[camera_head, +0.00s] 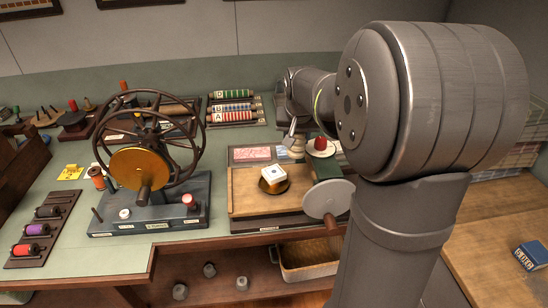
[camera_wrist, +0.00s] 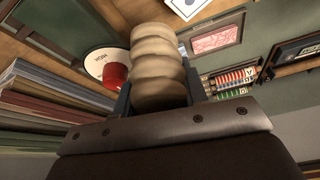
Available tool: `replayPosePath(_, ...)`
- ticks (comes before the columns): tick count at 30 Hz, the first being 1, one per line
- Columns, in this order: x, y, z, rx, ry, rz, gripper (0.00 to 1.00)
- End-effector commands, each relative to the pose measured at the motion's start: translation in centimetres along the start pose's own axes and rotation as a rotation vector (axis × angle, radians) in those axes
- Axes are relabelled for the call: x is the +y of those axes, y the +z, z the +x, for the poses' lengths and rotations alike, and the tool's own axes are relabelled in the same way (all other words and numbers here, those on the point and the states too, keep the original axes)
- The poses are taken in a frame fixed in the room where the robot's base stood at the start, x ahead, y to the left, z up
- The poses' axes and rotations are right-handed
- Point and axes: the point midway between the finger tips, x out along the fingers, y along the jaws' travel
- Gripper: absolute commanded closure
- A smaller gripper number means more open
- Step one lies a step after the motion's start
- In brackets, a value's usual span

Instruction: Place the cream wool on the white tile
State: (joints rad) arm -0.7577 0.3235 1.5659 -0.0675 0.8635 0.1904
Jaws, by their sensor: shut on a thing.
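My gripper (camera_head: 292,138) is at the back right of the wooden board, partly hidden by my arm in the head view. It is shut on the cream wool (camera_wrist: 158,65), a ridged, stacked bundle between the two fingers in the wrist view. The wool also shows small in the head view (camera_head: 297,147). A white piece with a blue mark (camera_wrist: 187,6) is cut off at the wrist view's top edge.
A white disc (camera_wrist: 96,62) bearing a red spool (camera_wrist: 115,74) is close beside the wool. A pink framed card (camera_head: 250,153) lies behind the board (camera_head: 242,203). A spinning wheel (camera_head: 145,140) stands left. A round grey disc (camera_head: 329,199) stands at the board's right front.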

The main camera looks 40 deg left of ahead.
Motion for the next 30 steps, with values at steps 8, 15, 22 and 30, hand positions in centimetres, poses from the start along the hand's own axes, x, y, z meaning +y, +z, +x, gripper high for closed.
replayPosePath(8,-5.3,-0.4,3.9,-0.001,0.0,-0.001,0.82)
replayPosePath(15,-6.3,-0.2,5.1,-0.001,0.001,0.002,0.82)
replayPosePath(22,-6.2,1.0,8.0,-0.003,0.001,0.002,0.82)
replayPosePath(30,-6.2,1.1,8.3,0.001,0.0,0.002,0.82)
